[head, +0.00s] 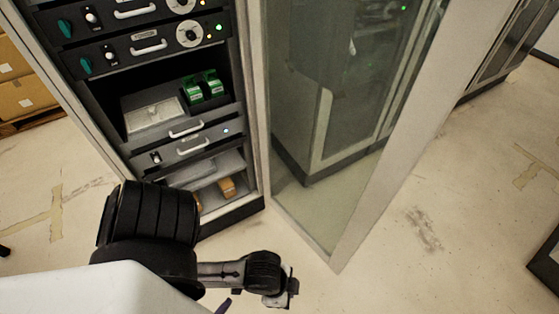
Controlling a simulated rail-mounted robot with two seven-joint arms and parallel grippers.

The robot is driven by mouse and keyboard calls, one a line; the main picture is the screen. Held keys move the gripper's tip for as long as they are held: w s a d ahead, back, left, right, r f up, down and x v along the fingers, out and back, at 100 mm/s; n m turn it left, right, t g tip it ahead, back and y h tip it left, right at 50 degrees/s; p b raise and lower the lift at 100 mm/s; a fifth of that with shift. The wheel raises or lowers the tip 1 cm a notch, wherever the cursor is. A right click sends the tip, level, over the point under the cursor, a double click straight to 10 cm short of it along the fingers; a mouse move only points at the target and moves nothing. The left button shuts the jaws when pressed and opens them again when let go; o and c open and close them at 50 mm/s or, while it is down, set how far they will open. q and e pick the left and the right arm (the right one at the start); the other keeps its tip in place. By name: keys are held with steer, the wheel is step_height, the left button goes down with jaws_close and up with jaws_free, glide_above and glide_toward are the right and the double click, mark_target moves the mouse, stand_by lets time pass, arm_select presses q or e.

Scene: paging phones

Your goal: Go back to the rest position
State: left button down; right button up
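One dark arm of mine comes in from the lower left. It reaches right, low in front of the rack (262,120), and ends in a small dark end part (288,287), which I take for my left gripper. The fingers are too small and dark to tell whether they are open or shut, and I see nothing held there. This end part is apart from the rack. My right gripper is not in view.
The rack's glass door (345,100) stands open at the right. Green devices (204,88) sit in an open rack bay, above a drawer (190,146) with a handle. Orange items (227,187) lie on the bottom shelf. Cardboard boxes (22,95) stand far left.

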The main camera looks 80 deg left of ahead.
arm_select(q)
steer(key=shift+s+d+r+m+p, duration=0.15)
steer(key=shift+d+r+m+p, duration=0.15)
steer(key=shift+d+r+p, duration=0.35)
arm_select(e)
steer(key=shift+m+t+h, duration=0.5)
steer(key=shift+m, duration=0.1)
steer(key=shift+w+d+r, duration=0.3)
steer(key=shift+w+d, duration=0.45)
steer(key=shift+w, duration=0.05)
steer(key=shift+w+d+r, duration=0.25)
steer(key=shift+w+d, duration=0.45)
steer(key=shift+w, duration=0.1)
arm_select(q)
steer(key=shift+a+r, duration=0.1)
steer(key=shift+a, duration=0.05)
